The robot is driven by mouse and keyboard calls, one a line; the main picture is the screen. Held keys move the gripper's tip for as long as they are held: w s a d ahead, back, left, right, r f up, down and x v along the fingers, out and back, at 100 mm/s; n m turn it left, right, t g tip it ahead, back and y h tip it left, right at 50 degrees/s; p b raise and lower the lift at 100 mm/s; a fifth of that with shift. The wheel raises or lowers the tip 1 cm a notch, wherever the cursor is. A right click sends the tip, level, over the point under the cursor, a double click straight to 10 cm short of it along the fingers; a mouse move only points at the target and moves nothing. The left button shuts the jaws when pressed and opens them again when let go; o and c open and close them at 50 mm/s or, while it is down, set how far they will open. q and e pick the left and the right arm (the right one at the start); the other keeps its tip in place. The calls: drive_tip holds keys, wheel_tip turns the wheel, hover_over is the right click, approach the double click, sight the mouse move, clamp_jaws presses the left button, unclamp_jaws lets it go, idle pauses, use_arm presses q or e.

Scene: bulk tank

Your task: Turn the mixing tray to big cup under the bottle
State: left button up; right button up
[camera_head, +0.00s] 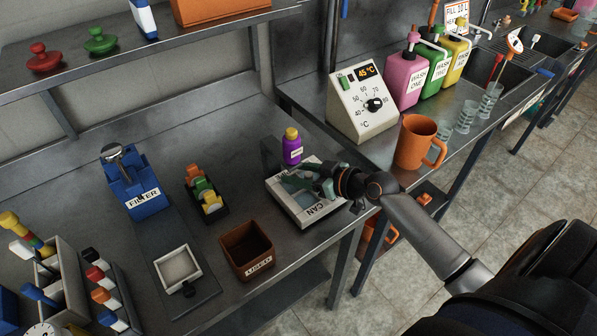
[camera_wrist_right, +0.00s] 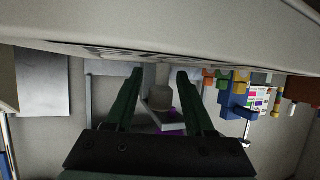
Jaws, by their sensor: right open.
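A purple bottle (camera_head: 292,148) with a yellow cap stands upright at the back edge of a white-rimmed unit (camera_head: 310,217) labelled "CAN", on the near bench. My right gripper (camera_head: 308,178) reaches in from the right over this unit, just in front of the bottle, and partly covers it. In the right wrist view its two green fingers (camera_wrist_right: 160,76) are spread apart. A grey rounded piece (camera_wrist_right: 161,98) shows between them, with a bit of purple (camera_wrist_right: 170,120) behind; I cannot tell whether either finger touches it. A mixing tray and its cups cannot be made out clearly. My left gripper is out of view.
A brown open box (camera_head: 247,250) stands left of the unit, near the bench's front edge. A blue filter block (camera_head: 135,188) and a small white tray (camera_head: 178,268) lie further left. An orange mug (camera_head: 416,143) and a white temperature box (camera_head: 362,105) stand on the right bench.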

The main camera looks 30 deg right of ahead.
clamp_jaws()
idle(0.4)
idle(1.0)
